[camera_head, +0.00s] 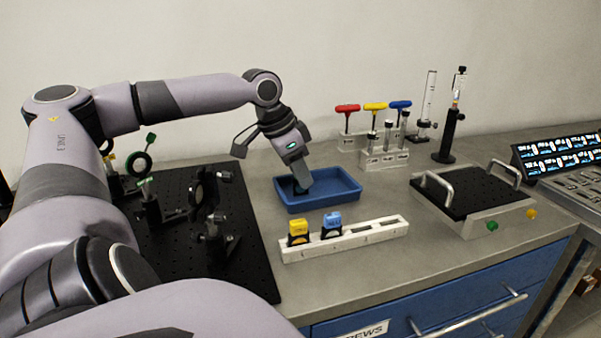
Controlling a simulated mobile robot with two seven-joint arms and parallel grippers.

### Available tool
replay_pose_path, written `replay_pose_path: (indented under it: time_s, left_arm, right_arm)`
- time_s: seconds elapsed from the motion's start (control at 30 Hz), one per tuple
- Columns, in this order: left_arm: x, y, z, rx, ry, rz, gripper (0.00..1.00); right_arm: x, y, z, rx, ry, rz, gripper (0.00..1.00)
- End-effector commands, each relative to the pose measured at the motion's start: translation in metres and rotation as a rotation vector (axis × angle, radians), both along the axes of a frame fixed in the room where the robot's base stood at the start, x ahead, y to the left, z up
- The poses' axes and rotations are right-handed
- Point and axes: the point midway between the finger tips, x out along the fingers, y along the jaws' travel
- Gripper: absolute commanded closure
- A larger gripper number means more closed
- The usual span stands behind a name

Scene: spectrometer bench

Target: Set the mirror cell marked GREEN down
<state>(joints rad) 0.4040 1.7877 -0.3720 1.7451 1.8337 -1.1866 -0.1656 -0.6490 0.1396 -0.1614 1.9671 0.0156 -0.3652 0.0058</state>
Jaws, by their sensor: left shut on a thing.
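My left gripper (299,178) points down into the blue tray (346,194) and is shut on a small dark piece with a green patch, the GREEN mirror cell (301,188). The cell is mostly hidden by the fingers, and I cannot tell whether it touches the tray floor. A white slotted rack (377,233) stands in front of the tray. It holds a yellow-topped cell (298,230) and a blue-topped cell (332,223) at its left end; its right part is empty. My right gripper is not in view.
A black breadboard (250,262) with several optic mounts lies left of the tray. Behind the tray stand a white holder with red, yellow and blue T-handled drivers (347,110). A handled platform (478,194) is at right. Bare bench lies between tray and platform.

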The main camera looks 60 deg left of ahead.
Motion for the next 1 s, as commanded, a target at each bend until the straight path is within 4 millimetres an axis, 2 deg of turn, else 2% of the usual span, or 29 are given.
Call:
replay_pose_path:
  time_s: [0.07, 0.1, 0.17, 0.2, 0.57, 0.67, 1.0]
  left_arm:
    - [0.0, 0.0, -0.003, 0.0, -0.001, 0.0, 1.0]
    - [0.0, 0.0, -0.003, 0.0, -0.001, 0.0, 0.77]
    - [0.0, 0.0, -0.003, 0.0, -0.001, 0.0, 0.57]
    - [0.0, 0.0, -0.003, 0.0, -0.001, 0.0, 0.55]
    - [-0.001, 0.0, 0.003, 0.001, 0.0, 0.001, 0.55]
    - [-0.005, 0.002, 0.016, 0.002, -0.004, 0.002, 0.55]
    - [-0.032, 0.009, 0.083, 0.001, -0.003, 0.003, 0.55]
  right_arm:
    - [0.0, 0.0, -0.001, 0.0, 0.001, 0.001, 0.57]
    - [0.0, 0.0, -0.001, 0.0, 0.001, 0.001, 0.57]
    - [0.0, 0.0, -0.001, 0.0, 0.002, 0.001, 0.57]
    - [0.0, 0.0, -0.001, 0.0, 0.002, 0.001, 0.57]
    - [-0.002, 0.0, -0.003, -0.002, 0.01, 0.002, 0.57]
    - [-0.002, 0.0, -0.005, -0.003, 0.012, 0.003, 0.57]
    - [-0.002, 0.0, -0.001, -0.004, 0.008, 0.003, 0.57]
